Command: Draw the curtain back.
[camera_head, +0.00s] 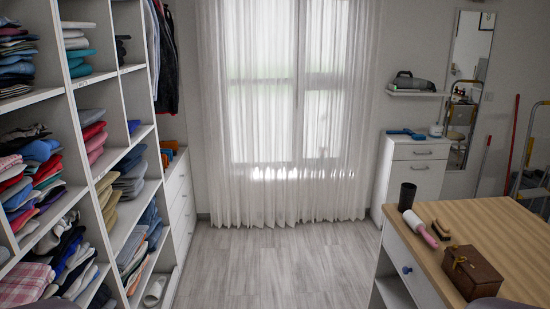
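A white sheer curtain (240,185) hangs from above the top edge of the view down close to the floor at the far wall. It is spread across the whole window (265,110), whose frame and panes show through the cloth. The cloth falls in vertical folds. I cannot tell whether it is one panel or two. Its rail is not in view. Neither of my grippers is in view. Only small dark rounded shapes show at the bottom edge, left and right.
Cubby shelving (98,100) with folded clothes lines the left side. A wood-topped table (490,235) at the right front holds a cup (407,196), a lint roller (420,229) and a brown box (472,271). A white cabinet (415,175) stands right of the curtain. The grey floor (270,265) between is clear.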

